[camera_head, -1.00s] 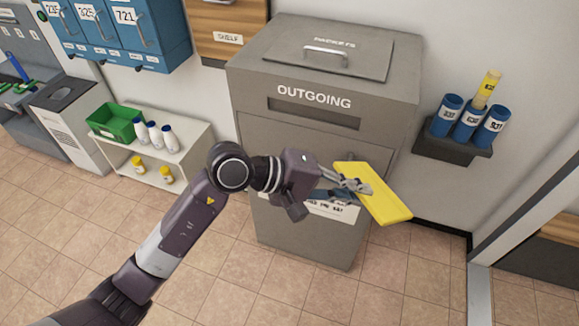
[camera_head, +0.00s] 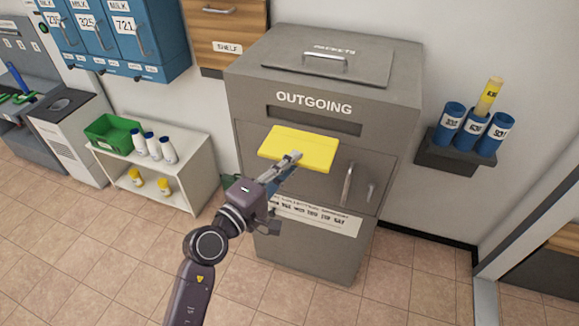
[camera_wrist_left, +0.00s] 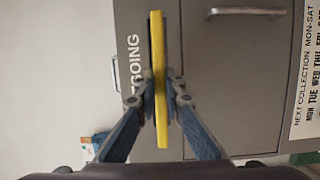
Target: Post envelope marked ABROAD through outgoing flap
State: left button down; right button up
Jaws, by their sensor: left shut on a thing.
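A yellow envelope (camera_head: 300,147) is held in my left gripper (camera_head: 290,160), in front of the grey mailbox (camera_head: 250,200). In the head view it lies nearly flat, just below the dark outgoing slot (camera_head: 314,120), and looks apart from it. No ABROAD marking is readable on the side I see. In the left wrist view the envelope (camera_wrist_left: 158,80) is seen edge-on between the two fingers of the left gripper (camera_wrist_left: 160,100), with the OUTGOING lettering partly hidden beside it. My right gripper is in neither view.
The PACKETS lid (camera_head: 330,62) with a handle tops the mailbox. Blue tubes (camera_head: 470,125) hang in a wall holder at the right. A white shelf (camera_head: 185,178) with a green bin (camera_head: 112,133) and bottles stands at the left. Blue lockers (camera_head: 115,35) are above it.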

aim_at(298, 149)
pick_arm(q)
jog(key=shift+w+d+b, duration=0.1)
jog(key=shift+w+d, duration=0.15)
jog(key=shift+w, duration=0.45)
jog(key=shift+w+d+b, duration=0.15)
jog(key=shift+w+d, duration=0.05)
jog(key=shift+w, duration=0.45)
jog(key=shift+w+d+b, duration=0.1)
jog(key=shift+w+d, duration=0.15)
jog(key=shift+w, duration=0.45)
jog(key=shift+w+d, duration=0.2)
jog(key=shift+w, duration=0.35)
jog(key=shift+w+d, duration=0.15)
jog(key=shift+w, duration=0.4)
jog(key=shift+w+d+b, duration=0.25)
jog(key=shift+w+b, duration=0.1)
jog(key=shift+w, duration=0.5)
